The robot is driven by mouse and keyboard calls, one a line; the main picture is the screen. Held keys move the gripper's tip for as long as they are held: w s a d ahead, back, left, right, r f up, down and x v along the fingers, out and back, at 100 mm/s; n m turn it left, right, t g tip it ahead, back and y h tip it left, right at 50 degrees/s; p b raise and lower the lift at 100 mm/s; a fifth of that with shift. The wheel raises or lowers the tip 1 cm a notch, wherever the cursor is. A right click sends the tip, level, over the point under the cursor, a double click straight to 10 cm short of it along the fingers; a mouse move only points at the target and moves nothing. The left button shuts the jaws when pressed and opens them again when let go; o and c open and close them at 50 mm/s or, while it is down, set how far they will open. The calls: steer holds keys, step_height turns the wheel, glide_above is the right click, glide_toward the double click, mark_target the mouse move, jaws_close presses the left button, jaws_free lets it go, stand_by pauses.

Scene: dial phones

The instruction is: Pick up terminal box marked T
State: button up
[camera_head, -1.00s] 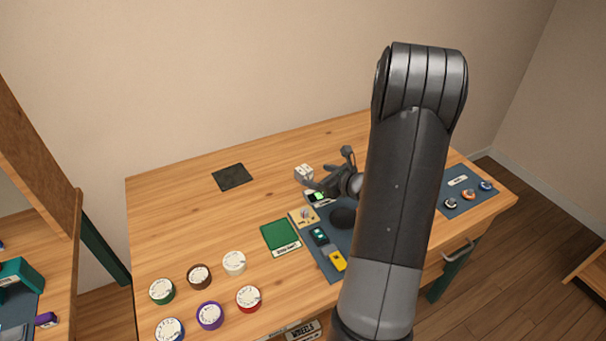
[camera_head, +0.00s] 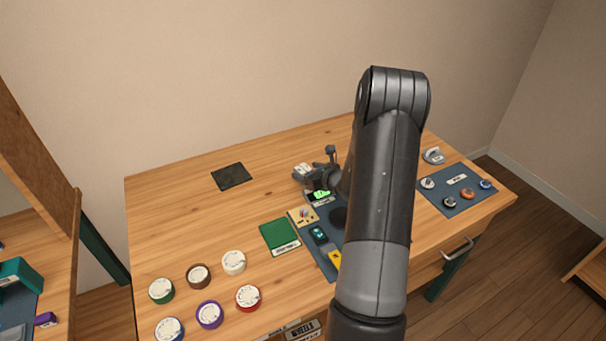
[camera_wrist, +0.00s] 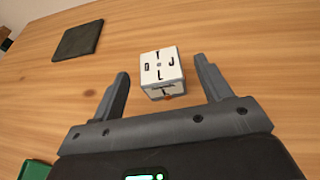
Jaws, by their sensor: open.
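The terminal box (camera_wrist: 161,68) is a small white block with dark letters on top; T, J and L can be read in the wrist view. It stands on the wooden table just beyond and between my two open fingers. My gripper (camera_wrist: 164,86) is open and empty, with one finger to each side of the box's near part. In the head view my gripper (camera_head: 312,172) is small and low over the table, and the white box (camera_head: 304,169) is partly hidden by it.
A dark square pad (camera_head: 231,176) lies at the back left. A green pad (camera_head: 280,235) and a blue mat (camera_head: 327,266) with small tools are in front. Several round dials (camera_head: 234,262) stand at the front left. The table around the box is clear.

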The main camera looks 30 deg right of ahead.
steer(key=shift+w+f, duration=0.15)
steer(key=shift+w, duration=0.15)
steer(key=shift+c, duration=0.3)
steer(key=c, duration=1)
